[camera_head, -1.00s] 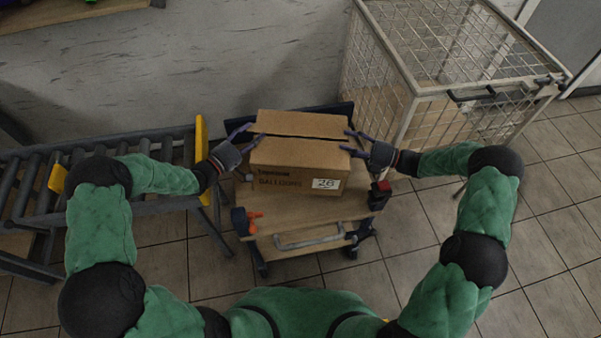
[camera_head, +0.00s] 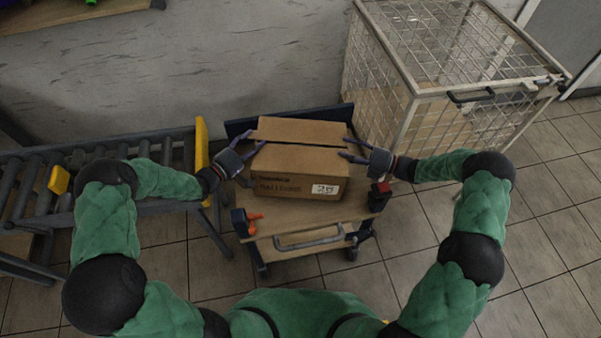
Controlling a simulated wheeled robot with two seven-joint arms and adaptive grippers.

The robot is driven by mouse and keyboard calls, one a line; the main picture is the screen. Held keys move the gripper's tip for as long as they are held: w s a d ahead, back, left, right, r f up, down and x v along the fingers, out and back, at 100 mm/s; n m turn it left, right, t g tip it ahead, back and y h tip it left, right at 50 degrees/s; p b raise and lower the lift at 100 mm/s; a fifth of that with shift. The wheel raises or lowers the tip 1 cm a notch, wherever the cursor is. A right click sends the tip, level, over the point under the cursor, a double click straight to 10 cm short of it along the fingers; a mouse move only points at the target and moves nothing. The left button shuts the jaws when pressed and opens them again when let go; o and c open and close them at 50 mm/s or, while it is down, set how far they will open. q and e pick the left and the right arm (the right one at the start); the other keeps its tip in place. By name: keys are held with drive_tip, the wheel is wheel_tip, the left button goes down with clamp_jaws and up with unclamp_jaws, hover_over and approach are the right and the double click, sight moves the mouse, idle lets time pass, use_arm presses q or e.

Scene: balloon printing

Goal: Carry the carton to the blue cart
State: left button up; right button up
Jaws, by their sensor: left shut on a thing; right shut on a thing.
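The brown carton (camera_head: 300,172), with printed lettering and a white label on its front, is upright over the wooden deck of the blue cart (camera_head: 345,217). It sits on the deck or very close above it; its underside is hidden. My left gripper (camera_head: 256,139) is shut on the carton's left upper edge. My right gripper (camera_head: 342,148) is shut on its right upper edge. The cart has a dark blue back rail and a grey handle at the front.
A roller conveyor (camera_head: 95,148) with yellow end pieces stands close on the left. A white wire cage (camera_head: 415,85) stands close behind and to the right. An orange-handled tool (camera_head: 254,222) is at the deck's front left corner. Tiled floor is clear at the right.

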use_arm(q)
drive_tip(key=shift+f, duration=0.65)
use_arm(e)
drive_tip(key=shift+f, duration=0.7)
use_arm(q)
drive_tip(key=o, duration=1.3)
drive_tip(key=shift+c, duration=0.2)
use_arm(e)
drive_tip(key=o, duration=1.3)
drive_tip(key=shift+c, duration=0.2)
drive_tip(key=shift+r, duration=0.55)
use_arm(q)
drive_tip(key=v, duration=0.7)
drive_tip(key=shift+s, duration=0.25)
use_arm(e)
wheel_tip(320, 180, up, 9)
use_arm(q)
drive_tip(key=shift+a+f, duration=0.1)
